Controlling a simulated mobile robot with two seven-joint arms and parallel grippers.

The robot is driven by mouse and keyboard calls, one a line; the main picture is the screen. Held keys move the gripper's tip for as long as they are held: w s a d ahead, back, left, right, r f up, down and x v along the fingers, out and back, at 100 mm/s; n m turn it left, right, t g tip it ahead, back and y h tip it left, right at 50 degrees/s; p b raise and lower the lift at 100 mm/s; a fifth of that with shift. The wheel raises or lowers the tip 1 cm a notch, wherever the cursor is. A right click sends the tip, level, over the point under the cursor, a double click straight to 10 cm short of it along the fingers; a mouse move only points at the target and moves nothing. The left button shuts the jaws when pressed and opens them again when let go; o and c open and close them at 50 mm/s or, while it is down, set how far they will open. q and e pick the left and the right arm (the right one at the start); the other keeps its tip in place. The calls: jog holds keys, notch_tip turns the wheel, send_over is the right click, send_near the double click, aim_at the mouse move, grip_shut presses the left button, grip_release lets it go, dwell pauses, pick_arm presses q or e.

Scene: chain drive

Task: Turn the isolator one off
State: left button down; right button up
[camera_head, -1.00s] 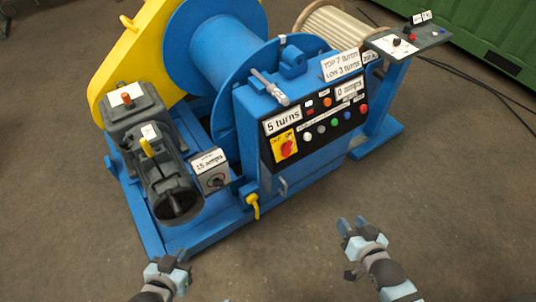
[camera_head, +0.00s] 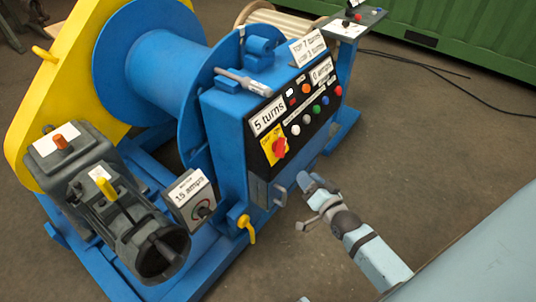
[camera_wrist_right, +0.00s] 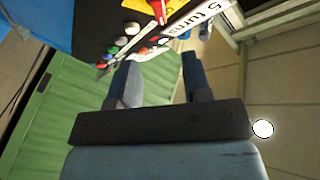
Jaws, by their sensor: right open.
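The isolator is a red rotary knob (camera_head: 279,148) on a yellow plate (camera_head: 268,151), at the left end of the black panel on the blue control box. Its setting is too small to read surely. In the right wrist view the red knob (camera_wrist_right: 158,10) shows at the top edge, beyond the fingertips. My right gripper (camera_head: 318,190) is below and right of the knob, apart from the panel. In the right wrist view its two fingers (camera_wrist_right: 161,82) stand apart with nothing between them. My left gripper is out of view.
The black panel (camera_head: 300,108) carries several coloured buttons near the isolator. A yellow-handled valve (camera_head: 247,228) and a motor box labelled 15 amps (camera_head: 190,197) are left. Floor in front is clear.

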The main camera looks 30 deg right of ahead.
aim_at(284, 148)
jog(key=w, duration=0.4)
jog(key=w+b, duration=0.1)
jog(key=w, duration=0.4)
jog(key=w+b, duration=0.1)
jog(key=w, duration=0.3)
jog(key=shift+w+d, duration=0.25)
jog(key=shift+w, duration=0.15)
grip_shut()
